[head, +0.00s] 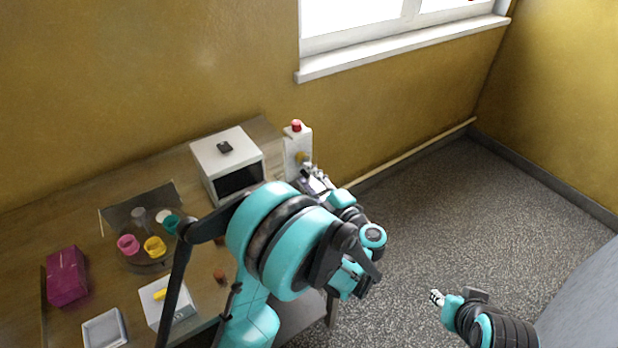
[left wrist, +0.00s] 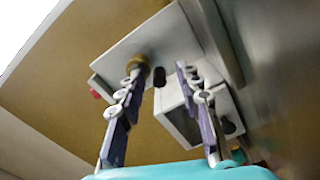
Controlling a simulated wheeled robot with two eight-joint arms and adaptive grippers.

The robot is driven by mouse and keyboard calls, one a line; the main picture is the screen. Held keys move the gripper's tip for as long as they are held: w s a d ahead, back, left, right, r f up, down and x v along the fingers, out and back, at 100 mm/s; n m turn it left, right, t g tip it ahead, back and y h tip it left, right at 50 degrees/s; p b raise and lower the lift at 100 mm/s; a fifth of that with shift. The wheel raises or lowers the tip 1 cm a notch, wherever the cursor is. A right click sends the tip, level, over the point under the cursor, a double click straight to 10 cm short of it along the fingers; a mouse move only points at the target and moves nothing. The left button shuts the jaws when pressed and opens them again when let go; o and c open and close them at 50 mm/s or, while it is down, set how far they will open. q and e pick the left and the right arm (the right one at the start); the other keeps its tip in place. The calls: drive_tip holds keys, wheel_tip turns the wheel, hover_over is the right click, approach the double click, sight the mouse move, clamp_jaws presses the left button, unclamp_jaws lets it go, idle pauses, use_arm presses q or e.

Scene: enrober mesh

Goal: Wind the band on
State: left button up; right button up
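A white control box (head: 296,142) with a red button (head: 296,125) on top stands at the table's far right corner. A brass-yellow knob (head: 300,157) is on its front; the knob also shows in the left wrist view (left wrist: 140,66). My left gripper (head: 312,176) is right at this box. In the left wrist view its two fingers (left wrist: 160,76) are apart with nothing between them. The left fingertip overlaps the knob; I cannot tell whether it touches. No band can be made out. My right gripper (head: 436,298) is low over the floor, its fingers too small to read.
A white machine (head: 225,165) with a dark opening stands left of the control box. Pink (head: 128,244), yellow (head: 154,247) and teal (head: 170,224) cups, a magenta box (head: 67,276) and a grey tray (head: 104,328) lie further left. The floor at right is clear.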

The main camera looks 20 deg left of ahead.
use_arm(q)
drive_tip(key=shift+s+d, duration=0.1)
drive_tip(key=v, duration=1.1)
drive_tip(key=shift+s+d, duration=0.3)
